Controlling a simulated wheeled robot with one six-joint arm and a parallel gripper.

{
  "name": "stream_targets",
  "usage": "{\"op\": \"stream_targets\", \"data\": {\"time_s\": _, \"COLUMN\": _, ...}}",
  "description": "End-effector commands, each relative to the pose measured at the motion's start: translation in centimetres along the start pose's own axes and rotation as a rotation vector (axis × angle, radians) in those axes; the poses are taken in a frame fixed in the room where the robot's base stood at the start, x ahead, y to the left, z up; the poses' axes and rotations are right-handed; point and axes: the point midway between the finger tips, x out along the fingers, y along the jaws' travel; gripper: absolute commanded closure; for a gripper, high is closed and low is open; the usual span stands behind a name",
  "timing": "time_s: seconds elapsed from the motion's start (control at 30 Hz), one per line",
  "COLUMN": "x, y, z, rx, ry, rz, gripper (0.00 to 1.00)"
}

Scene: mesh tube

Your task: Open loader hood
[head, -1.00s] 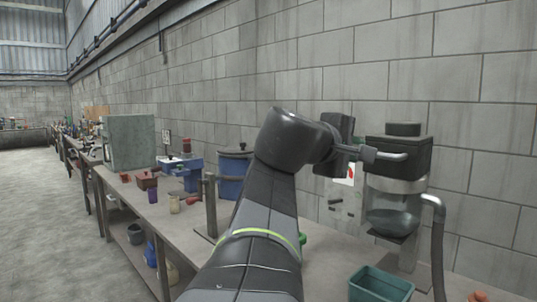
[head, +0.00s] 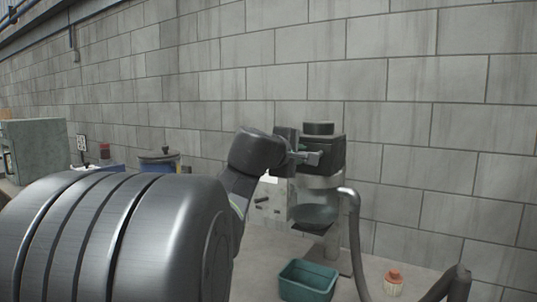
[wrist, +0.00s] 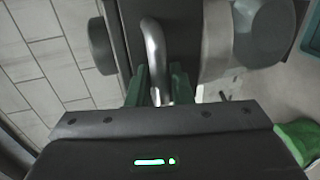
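The loader (head: 318,182) stands at the wall end of the workbench. Its dark hood (head: 325,150) with a round cap on top sits level over a pale ring, and looks closed. A bent metal handle (wrist: 154,45) runs along the hood in the wrist view. My gripper (wrist: 158,86) has its two green fingers on either side of the handle's lower end, with little gap, and looks shut on it. In the head view my gripper (head: 308,158) is at the hood's front; the handle is mostly hidden there.
A teal bin (head: 307,281) and a small orange-topped jar (head: 394,282) stand on the bench (head: 345,290) below the loader. A grey hose (head: 352,225) curves down beside it. A blue drum (head: 159,160) and a grey-green cabinet (head: 35,150) are at left.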

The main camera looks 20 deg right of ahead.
Motion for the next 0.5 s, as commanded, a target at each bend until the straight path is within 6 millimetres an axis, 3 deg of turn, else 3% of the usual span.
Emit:
{"op": "stream_targets", "data": {"time_s": 0.2, "x": 0.02, "y": 0.0, "z": -0.01, "rx": 0.0, "ry": 0.0, "rz": 0.0, "gripper": 0.81}}
{"op": "stream_targets", "data": {"time_s": 0.3, "x": 0.02, "y": 0.0, "z": -0.02, "rx": 0.0, "ry": 0.0, "rz": 0.0, "gripper": 0.98}}
{"op": "stream_targets", "data": {"time_s": 0.5, "x": 0.01, "y": 0.0, "z": -0.03, "rx": 0.0, "ry": 0.001, "rz": 0.0, "gripper": 1.0}}
